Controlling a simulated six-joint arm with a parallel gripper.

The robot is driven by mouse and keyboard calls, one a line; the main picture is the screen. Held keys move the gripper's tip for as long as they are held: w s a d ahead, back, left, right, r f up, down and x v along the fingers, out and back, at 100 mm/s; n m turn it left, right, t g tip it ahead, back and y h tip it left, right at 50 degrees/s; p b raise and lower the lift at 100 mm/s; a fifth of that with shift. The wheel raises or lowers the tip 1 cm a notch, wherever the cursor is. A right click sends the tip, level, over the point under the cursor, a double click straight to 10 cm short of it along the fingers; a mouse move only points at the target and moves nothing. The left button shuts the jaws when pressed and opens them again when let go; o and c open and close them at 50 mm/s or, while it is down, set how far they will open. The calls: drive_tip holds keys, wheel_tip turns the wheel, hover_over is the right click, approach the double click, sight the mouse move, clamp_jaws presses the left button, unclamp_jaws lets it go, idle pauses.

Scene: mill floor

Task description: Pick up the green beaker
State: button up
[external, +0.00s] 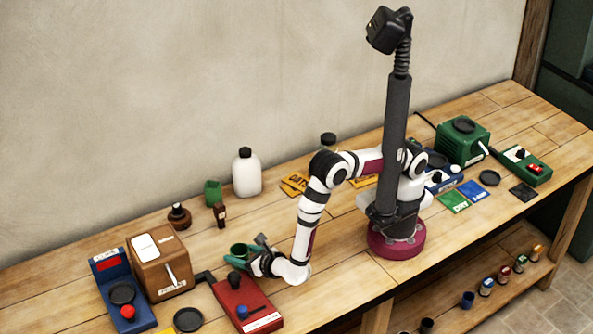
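A second green container (212,193), small and angular, stands farther back, apart from my gripper.
A brown box-shaped machine (158,262) and a blue device (121,292) stand to the left. Brown bottles (179,216) and a white jug (246,173) stand behind. Bare wooden table (345,280) lies to the right.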

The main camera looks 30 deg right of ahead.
clamp_jaws()
